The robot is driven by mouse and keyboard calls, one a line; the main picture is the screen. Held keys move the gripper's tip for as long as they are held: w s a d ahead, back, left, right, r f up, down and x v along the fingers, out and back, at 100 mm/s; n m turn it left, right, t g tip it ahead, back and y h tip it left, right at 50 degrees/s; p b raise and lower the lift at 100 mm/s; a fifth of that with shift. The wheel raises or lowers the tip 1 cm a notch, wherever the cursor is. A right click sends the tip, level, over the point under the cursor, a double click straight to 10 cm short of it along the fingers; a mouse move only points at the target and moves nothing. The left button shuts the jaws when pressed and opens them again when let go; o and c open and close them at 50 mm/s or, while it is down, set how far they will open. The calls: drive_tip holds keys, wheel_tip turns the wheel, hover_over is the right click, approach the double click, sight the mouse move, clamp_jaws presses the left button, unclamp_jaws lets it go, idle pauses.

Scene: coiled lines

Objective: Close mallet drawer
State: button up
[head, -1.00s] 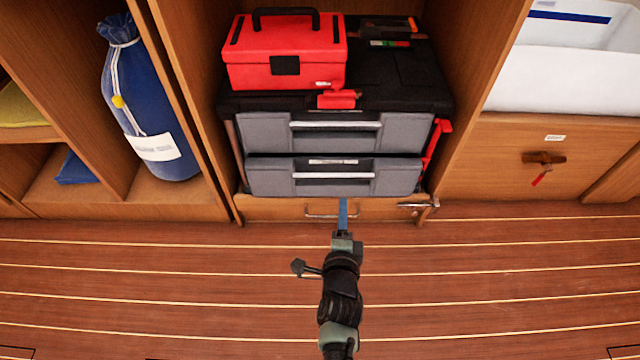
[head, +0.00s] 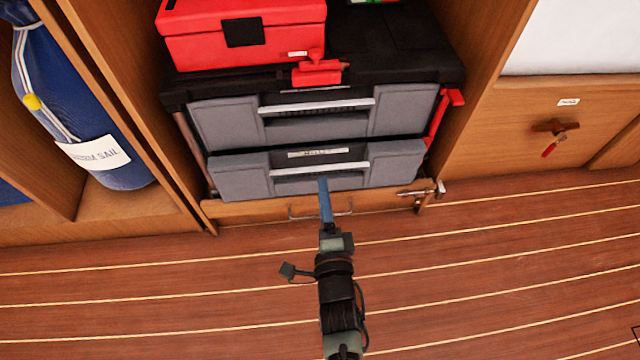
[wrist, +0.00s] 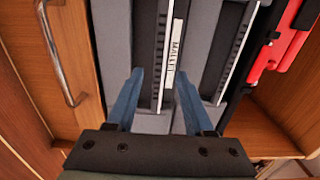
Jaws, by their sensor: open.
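The mallet drawer (head: 395,165) is the lower grey drawer of the black tool chest, with a pale handle bar and a white label. In the wrist view the label reads MALLET, and the drawer front (wrist: 112,45) fills the middle. How far the drawer stands out is hard to tell. My gripper (head: 323,183) is at the drawer's front, near the middle of its handle. In the wrist view my gripper (wrist: 158,78) is open, its two blue fingers pointing at the drawer front on either side of the handle and label. Nothing is between them. Contact is unclear.
The upper grey drawer (head: 225,118) sits above. A red toolbox (head: 245,35) stands on the chest. A wooden drawer front with a metal handle (head: 320,212) lies below, with a metal latch (head: 425,190) at its right. The wooden floor (head: 480,270) is clear.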

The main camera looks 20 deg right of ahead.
sight(320, 172)
drive_tip(key=shift+b+x, duration=0.8)
drive_tip(key=shift+x, duration=1.45)
drive_tip(key=shift+c, duration=0.3)
clamp_jaws()
